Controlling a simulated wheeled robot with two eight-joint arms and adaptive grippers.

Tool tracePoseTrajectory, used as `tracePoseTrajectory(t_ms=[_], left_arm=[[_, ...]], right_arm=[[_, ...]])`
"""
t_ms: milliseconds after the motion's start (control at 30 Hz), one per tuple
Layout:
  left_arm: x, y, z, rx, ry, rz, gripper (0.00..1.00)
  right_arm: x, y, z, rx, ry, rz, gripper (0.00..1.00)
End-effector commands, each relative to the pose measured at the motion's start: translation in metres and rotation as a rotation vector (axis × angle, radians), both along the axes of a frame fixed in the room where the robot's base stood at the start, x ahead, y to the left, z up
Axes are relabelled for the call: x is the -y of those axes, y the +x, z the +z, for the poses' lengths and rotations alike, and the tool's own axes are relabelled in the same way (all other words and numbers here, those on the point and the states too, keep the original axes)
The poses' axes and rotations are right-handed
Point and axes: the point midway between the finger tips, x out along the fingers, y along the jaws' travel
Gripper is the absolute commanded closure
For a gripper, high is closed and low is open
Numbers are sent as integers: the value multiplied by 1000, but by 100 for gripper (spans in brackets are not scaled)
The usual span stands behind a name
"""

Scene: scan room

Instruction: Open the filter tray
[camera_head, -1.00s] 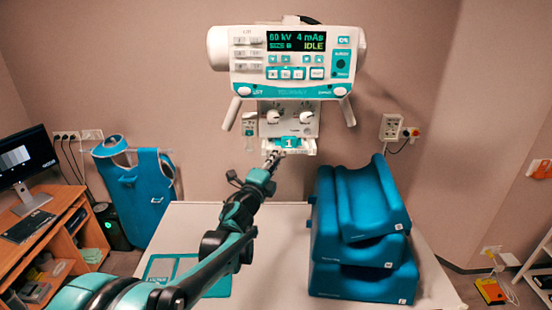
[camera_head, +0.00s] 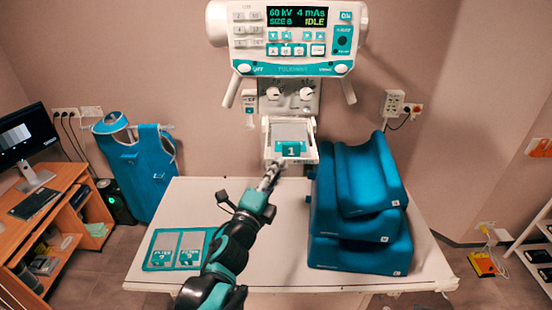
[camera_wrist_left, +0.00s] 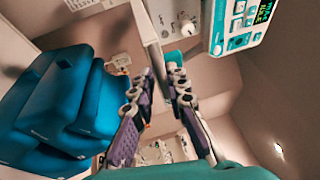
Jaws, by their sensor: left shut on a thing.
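The filter tray (camera_head: 313,151) is a white frame below the x-ray head. It is slid out toward me. A grey plate with a teal label "1" (camera_head: 290,149) lies in it. My left gripper (camera_head: 270,176) is at the tray's front edge, left of its middle. In the left wrist view the two purple-backed fingers (camera_wrist_left: 163,76) are closed around a pale narrow part of the tray (camera_wrist_left: 152,42). The exact grip is small and partly hidden. My right gripper is not in view.
The x-ray head (camera_head: 290,69) with its IDLE display hangs above the tray. Blue foam cushions (camera_head: 360,215) are stacked on the white table (camera_head: 300,265), close right of my arm. A teal mat (camera_head: 146,265) with two filter plates lies at left.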

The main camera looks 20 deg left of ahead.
Motion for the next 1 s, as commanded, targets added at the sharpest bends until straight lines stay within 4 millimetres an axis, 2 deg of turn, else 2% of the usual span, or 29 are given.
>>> tracePoseTrajectory(t_ms=[33, 467, 500, 533, 867, 1000], left_arm=[[2, -2, 4, 8, 0, -7, 100], [3, -5, 4, 7, 0, -6, 100], [3, -5, 4, 7, 0, -6, 80], [3, -5, 4, 7, 0, -6, 72], [3, -8, 2, 4, 0, -4, 71], [1, -20, 0, 5, 2, -3, 71]], right_arm=[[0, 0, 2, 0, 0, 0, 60], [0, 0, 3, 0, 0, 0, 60], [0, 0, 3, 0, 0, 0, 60], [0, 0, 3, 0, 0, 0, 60], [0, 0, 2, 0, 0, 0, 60], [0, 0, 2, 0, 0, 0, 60]])
